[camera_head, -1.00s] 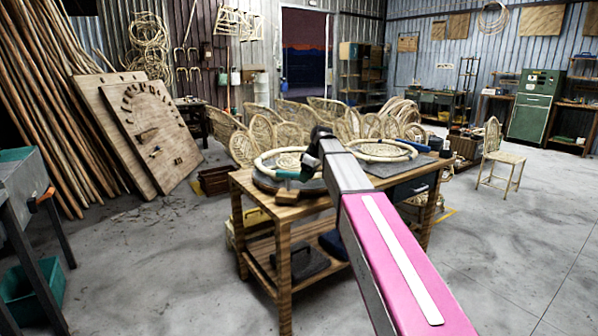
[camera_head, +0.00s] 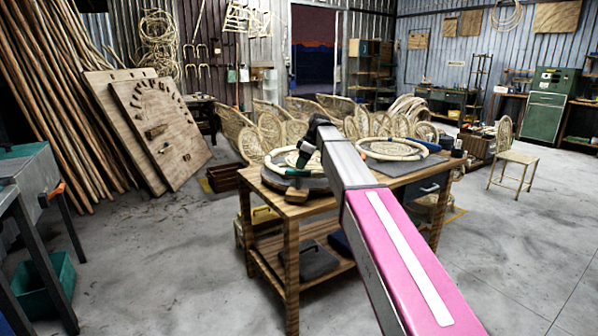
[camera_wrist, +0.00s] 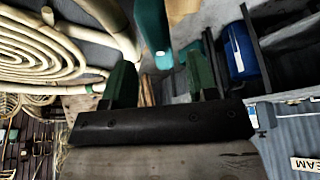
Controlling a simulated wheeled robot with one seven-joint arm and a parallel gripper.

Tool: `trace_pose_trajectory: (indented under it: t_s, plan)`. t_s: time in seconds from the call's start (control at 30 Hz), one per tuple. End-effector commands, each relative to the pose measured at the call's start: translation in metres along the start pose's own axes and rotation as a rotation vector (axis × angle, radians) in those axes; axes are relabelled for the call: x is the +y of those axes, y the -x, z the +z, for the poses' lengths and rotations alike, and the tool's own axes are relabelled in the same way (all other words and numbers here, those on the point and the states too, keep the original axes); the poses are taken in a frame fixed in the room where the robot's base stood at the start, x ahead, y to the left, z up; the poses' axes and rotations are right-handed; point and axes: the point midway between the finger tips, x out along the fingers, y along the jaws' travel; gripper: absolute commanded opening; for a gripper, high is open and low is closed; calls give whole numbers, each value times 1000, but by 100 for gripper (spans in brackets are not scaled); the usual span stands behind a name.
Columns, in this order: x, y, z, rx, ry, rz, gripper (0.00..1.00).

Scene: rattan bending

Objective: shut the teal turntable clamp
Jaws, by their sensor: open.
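The round turntable (camera_head: 286,184) sits on the left part of a wooden workbench, with a pale rattan coil (camera_head: 283,158) on it. The teal clamp handle (camera_head: 297,172) shows at its near right side. In the wrist view the teal handle (camera_wrist: 152,28) stands at the top centre, beside the rattan coil (camera_wrist: 45,45). My gripper (camera_wrist: 160,68) is open, with two dark green fingers spread. The handle lies beyond the fingertips, in line with the gap; I cannot tell whether they touch. In the head view my dark gripper (camera_head: 305,152) is just above the handle, partly hidden by my arm.
A second rattan ring (camera_head: 392,149) lies on a grey mat at the bench's right. A dark case (camera_head: 306,262) is on the lower shelf (camera_head: 262,250). Chair frames stand behind the bench. The floor (camera_head: 150,270) at the front left is mostly clear.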

Motion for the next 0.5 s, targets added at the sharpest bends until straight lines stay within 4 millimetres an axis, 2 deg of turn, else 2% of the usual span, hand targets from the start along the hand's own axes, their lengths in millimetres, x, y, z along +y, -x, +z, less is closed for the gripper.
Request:
trace_pose_trajectory:
  t_s: [0.03, 0.2, 0.5]
  plan:
    - [0, -10, 0, -1, -1, -1, 53]
    - [0, -30, 0, -1, -1, 0, 53]
    - [0, -40, 0, 0, -1, 1, 53]
